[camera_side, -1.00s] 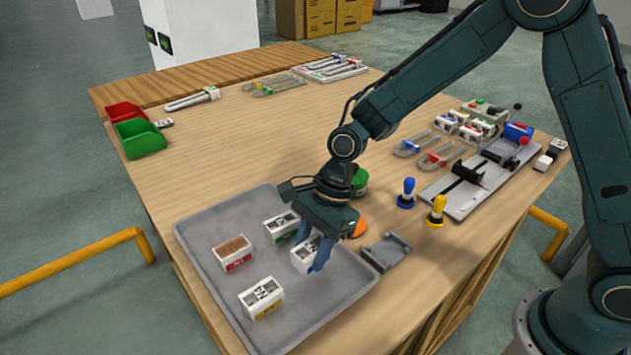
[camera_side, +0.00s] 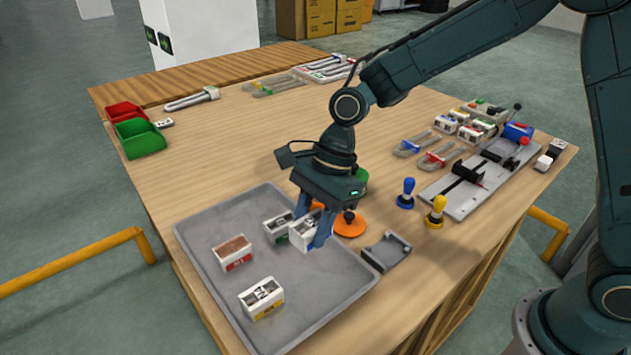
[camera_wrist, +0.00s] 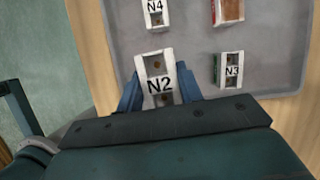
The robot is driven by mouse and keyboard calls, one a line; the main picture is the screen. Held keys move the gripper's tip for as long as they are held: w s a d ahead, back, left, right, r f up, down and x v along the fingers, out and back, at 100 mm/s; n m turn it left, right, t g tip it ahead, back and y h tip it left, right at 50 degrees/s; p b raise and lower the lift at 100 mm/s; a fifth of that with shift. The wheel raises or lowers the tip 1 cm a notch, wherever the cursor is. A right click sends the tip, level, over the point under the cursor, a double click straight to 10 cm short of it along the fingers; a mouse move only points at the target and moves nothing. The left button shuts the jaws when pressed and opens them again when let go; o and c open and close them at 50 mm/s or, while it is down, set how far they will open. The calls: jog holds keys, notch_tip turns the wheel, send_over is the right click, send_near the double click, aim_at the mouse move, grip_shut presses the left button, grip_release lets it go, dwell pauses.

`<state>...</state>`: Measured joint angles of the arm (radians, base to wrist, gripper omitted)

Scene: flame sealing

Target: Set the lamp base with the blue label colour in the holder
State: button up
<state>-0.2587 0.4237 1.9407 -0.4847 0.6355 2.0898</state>
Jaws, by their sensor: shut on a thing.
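My gripper (camera_side: 318,232) is shut on a white lamp base (camera_side: 304,231), held raised over the right side of the grey tray (camera_side: 335,297). In the wrist view the held lamp base (camera_wrist: 158,80) reads N2 and sits between the blue fingers. In the tray stand a green-labelled base (camera_side: 279,229) reading N3, a red-labelled base (camera_side: 232,254) with a brown top, and a yellow-labelled base (camera_side: 262,299) reading N4. A grey bracket (camera_side: 386,252), probably the holder, is empty on the table right of the tray.
An orange disc (camera_side: 350,226) lies behind the gripper. Blue (camera_side: 406,195) and yellow (camera_side: 436,212) knobbed tools stand right of it. A fixture plate (camera_side: 480,183) and U-shaped tubes (camera_side: 440,156) lie further right. The table's left middle is clear.

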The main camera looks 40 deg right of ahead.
jog(key=shift+d, duration=0.1)
jog(key=shift+d+f, duration=0.1)
jog(key=shift+d, duration=0.55)
jog(key=s+d+f, duration=0.1)
jog(key=s+d, duration=0.1)
jog(key=d, duration=0.4)
jog(key=s+d+f, duration=0.1)
jog(key=s+d, duration=0.2)
jog(key=d, duration=0.4)
jog(key=shift+s+d+m, duration=0.3)
jog(key=shift+s, duration=0.05)
jog(key=shift+f, duration=0.25)
jog(key=shift+f, duration=3.35)
jog(key=o, duration=1.1)
jog(key=shift+c, duration=0.2)
